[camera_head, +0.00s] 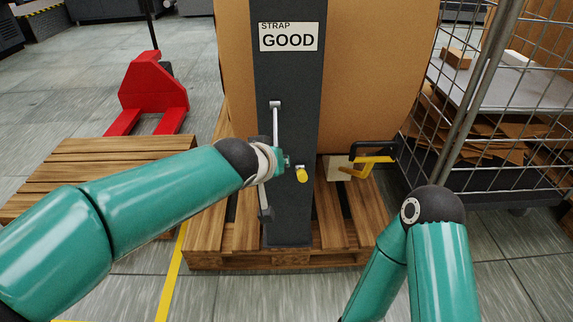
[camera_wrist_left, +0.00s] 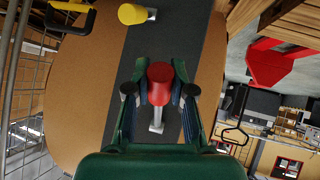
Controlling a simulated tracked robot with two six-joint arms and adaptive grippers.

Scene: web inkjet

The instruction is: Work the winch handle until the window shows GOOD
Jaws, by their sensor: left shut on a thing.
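The window (camera_head: 289,41) on the dark post (camera_head: 292,215) reads STRAP GOOD. The winch handle (camera_head: 275,120) is a silver crank arm hanging down from its pivot on the post's front. In the left wrist view its red knob (camera_wrist_left: 159,72) sits between the fingers of my left gripper (camera_wrist_left: 160,92), which is shut on it. In the head view my left gripper (camera_head: 280,163) is at the crank's lower end and hides the knob. My right arm bends down at the lower right; its gripper is out of view.
A yellow knob (camera_head: 301,175) sticks out just right of my left gripper. A large brown roll (camera_head: 375,70) stands behind the post on a wooden pallet (camera_head: 225,258). A black-and-yellow tool (camera_head: 372,160) is at right, beside a wire cage (camera_head: 500,110). A red pallet truck (camera_head: 150,90) stands left.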

